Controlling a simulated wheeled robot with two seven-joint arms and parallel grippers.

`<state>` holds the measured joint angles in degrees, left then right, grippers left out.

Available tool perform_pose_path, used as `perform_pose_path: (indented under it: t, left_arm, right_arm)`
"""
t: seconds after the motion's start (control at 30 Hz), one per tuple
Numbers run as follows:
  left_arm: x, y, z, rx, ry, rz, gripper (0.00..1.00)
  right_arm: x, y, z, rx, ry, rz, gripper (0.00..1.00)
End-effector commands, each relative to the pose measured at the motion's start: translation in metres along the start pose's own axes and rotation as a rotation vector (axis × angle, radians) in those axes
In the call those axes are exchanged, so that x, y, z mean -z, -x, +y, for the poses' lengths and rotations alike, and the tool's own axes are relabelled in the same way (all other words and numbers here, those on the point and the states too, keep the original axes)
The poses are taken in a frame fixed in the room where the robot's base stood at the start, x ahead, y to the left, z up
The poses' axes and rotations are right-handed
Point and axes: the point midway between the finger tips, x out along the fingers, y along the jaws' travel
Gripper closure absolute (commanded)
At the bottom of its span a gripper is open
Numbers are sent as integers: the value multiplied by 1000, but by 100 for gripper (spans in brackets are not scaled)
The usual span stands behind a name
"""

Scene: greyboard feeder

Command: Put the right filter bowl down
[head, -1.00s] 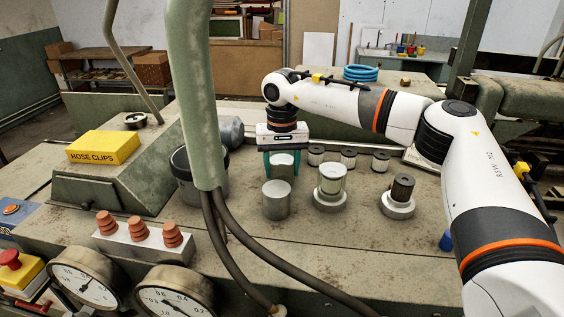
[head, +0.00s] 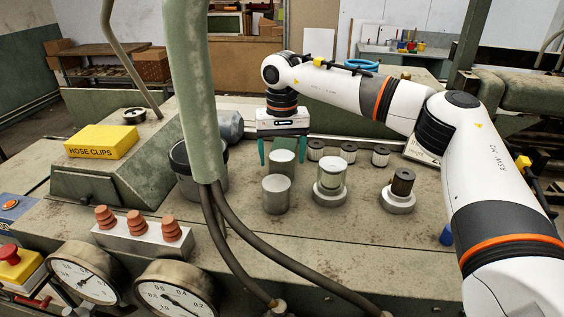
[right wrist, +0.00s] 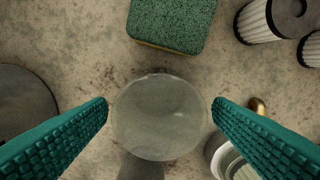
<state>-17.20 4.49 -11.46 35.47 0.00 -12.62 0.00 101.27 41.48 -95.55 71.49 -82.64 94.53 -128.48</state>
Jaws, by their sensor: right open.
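A plain grey cylindrical filter bowl (head: 282,165) stands upright on the worn metal top, just behind a similar grey bowl (head: 276,196). My right gripper (head: 283,152) is open, with its teal fingers pointing down above the rear bowl. In the right wrist view the bowl (right wrist: 159,117) shows as a round grey top between the open fingers (right wrist: 160,108), with a gap on each side. My left gripper is not in view.
A filter head with a clear bowl (head: 330,185) and a bare dark filter (head: 401,190) stand to the right. Several small filters (head: 348,152) stand behind. A green sponge (right wrist: 172,22) lies near the bowl. Thick hoses (head: 255,245) cross in front.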

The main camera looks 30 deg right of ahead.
Motion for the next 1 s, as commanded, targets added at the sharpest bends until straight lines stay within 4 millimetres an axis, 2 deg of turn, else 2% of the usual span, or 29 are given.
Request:
perform_pose_path:
  t: [0.03, 0.2, 0.43, 0.6, 1.0]
  left_arm:
    - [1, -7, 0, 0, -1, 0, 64]
    - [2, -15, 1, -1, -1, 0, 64]
    - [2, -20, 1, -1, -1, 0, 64]
    - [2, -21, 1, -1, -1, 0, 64]
    - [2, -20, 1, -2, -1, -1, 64]
  right_arm:
    - [0, 9, 1, -4, 0, -4, 25]
    - [0, 48, 1, -4, 0, -4, 25]
    - [0, 87, 1, -1, 0, -2, 25]
    - [0, 98, 0, -1, 1, 0, 25]
    - [0, 99, 0, 0, 1, 1, 25]
